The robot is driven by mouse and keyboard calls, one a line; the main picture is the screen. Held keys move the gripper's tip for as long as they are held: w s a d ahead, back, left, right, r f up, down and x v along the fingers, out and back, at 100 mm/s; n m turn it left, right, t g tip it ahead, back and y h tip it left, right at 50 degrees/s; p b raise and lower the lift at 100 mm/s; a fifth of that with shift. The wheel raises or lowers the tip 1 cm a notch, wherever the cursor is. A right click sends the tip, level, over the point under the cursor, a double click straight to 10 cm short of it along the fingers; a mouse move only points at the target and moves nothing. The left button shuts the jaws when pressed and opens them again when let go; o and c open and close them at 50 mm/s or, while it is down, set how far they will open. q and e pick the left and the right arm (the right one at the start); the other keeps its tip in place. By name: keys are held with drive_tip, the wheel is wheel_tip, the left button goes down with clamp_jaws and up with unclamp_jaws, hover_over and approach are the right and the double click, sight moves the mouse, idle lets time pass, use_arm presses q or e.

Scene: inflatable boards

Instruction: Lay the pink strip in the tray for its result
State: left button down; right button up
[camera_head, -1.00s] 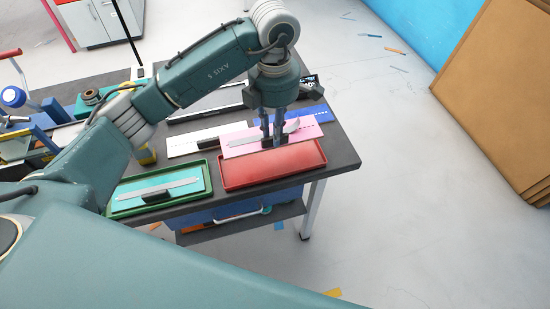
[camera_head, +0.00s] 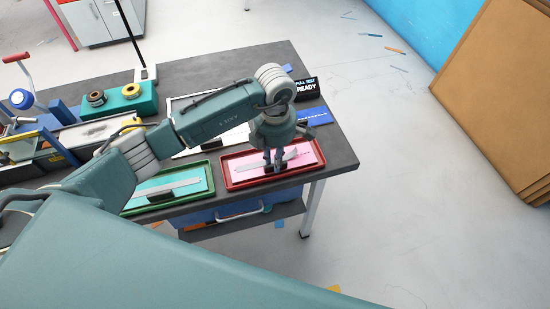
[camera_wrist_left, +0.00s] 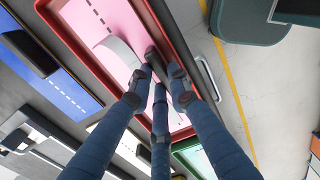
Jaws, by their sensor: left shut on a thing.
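The pink strip (camera_head: 306,154) lies within the rim of the red tray (camera_head: 226,174), at the table's front right corner. It carries a grey peeled band and a dark block. In the left wrist view the pink strip (camera_wrist_left: 92,20) lies along the inside of the red tray (camera_wrist_left: 82,52). My left gripper (camera_head: 268,166) points down over the strip and is shut on its dark block; the fingertips (camera_wrist_left: 160,78) meet there in the wrist view. Whether the strip's underside touches the tray floor everywhere is hidden. My right gripper is not in view.
A green tray (camera_head: 210,186) with a teal strip (camera_head: 160,183) stands just left of the red tray. A white strip (camera_head: 182,120) lies partly behind my arm. The table ends close right.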

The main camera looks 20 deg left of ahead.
use_arm(q)
drive_tip(key=shift+f, duration=0.15)
drive_tip(key=c, duration=1.6)
unclamp_jaws()
drive_tip(key=shift+c, duration=0.2)
drive_tip(key=shift+r, duration=0.6)
wheel_tip(320, 180, up, 11)
drive_tip(key=b, duration=0.3)
drive_tip(key=shift+b, duration=0.3)
drive_tip(key=shift+r, duration=0.1)
